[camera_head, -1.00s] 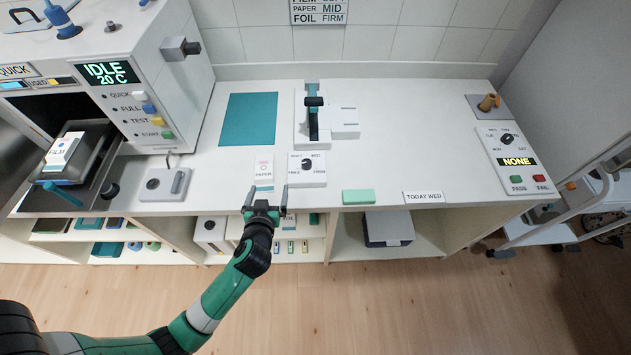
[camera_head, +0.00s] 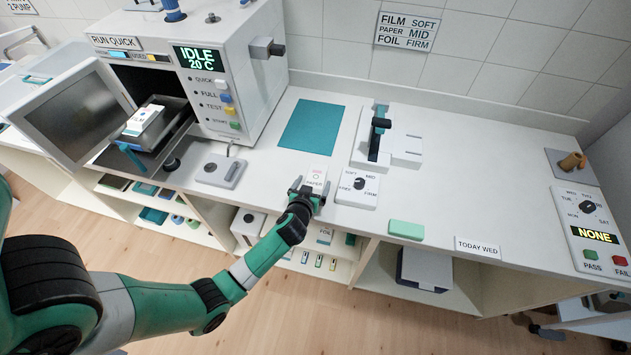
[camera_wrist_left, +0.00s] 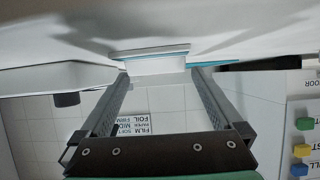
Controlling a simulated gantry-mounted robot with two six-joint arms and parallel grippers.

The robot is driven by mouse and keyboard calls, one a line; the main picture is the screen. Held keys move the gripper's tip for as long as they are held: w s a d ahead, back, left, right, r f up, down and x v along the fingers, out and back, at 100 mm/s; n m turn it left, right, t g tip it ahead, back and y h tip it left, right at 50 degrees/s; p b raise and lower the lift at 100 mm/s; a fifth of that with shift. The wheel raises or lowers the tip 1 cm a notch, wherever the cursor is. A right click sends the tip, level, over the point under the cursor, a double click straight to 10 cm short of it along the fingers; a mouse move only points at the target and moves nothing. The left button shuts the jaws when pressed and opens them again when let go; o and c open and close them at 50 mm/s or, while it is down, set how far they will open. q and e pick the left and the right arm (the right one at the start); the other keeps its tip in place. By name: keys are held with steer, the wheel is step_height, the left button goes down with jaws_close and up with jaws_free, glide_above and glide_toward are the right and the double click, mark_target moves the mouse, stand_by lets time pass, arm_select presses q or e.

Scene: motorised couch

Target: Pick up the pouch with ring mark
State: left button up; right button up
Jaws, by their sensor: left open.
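A white pouch (camera_head: 315,176) labelled PAPER, with a small reddish round mark, lies flat on the counter near its front edge. My left gripper (camera_head: 307,192) is open at the pouch's near end, one finger on each side, and hides part of that end. In the left wrist view a white, blue-edged thing that looks like the pouch (camera_wrist_left: 152,64) shows edge-on between the open fingertips (camera_wrist_left: 158,76); contact cannot be told. Another pouch (camera_head: 142,120), labelled FILM, lies on the tray of the open machine. My right gripper is not in view.
A dial box (camera_head: 357,190) stands close right of the pouch, and a small grey switch box (camera_head: 221,171) to its left. A teal mat (camera_head: 311,127) and a lever sealer (camera_head: 379,140) lie behind. A green block (camera_head: 406,230) is at the front edge. The middle right counter is clear.

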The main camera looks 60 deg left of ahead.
arm_select(q)
steer(key=shift+x, duration=0.9)
steer(key=shift+d, duration=0.1)
steer(key=c, duration=1.2)
steer(key=shift+r, duration=0.1)
